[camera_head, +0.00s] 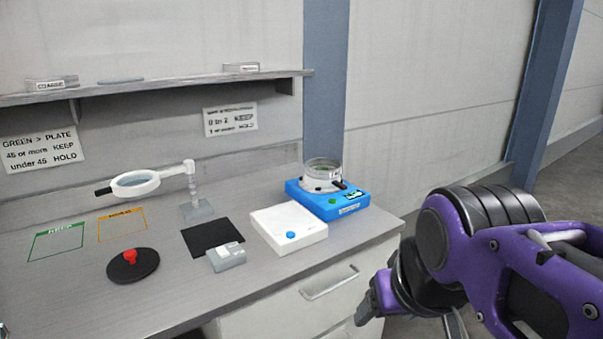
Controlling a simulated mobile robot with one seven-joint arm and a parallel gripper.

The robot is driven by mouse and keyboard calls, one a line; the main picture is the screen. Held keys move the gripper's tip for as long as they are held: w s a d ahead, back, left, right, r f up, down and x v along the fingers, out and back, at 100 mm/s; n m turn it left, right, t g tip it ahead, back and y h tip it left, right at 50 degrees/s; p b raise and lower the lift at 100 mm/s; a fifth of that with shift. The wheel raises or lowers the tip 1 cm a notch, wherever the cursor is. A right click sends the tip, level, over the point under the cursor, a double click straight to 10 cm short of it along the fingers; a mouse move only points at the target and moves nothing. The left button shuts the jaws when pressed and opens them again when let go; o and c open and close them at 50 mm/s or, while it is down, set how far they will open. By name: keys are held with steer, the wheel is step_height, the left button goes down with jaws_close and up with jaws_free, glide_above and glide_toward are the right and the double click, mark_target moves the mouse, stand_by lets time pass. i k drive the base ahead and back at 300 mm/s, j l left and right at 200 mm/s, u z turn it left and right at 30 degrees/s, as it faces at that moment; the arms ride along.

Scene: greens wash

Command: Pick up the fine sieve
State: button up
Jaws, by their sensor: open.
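A round, clear-walled metal sieve (323,170) with a dark handle sits on top of a blue machine (328,200) at the back right of the bench. I cannot read whether it is the fine one. On the shelf are a box labelled like "coarse" (51,84), a flat grey disc (121,80) and another labelled box (241,67) with unreadable lettering. My gripper (400,312) is at the lower right, beyond the bench's right edge, open and apart from all of these. Its fingertips are partly hidden by my arm.
A white scale-like box (288,229) stands left of the blue machine. A magnifier (136,184) on a stand, black mat (212,238), small grey device (226,257) and black disc with red knob (132,265) occupy the bench. Its front left is clear.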

mark_target(314, 167)
steer(key=i+l+u, duration=0.15)
steer(key=l, duration=0.15)
steer(key=i+l+u, duration=0.1)
steer(key=l, duration=0.2)
steer(key=i+l+u, duration=0.3)
steer(key=l, duration=0.35)
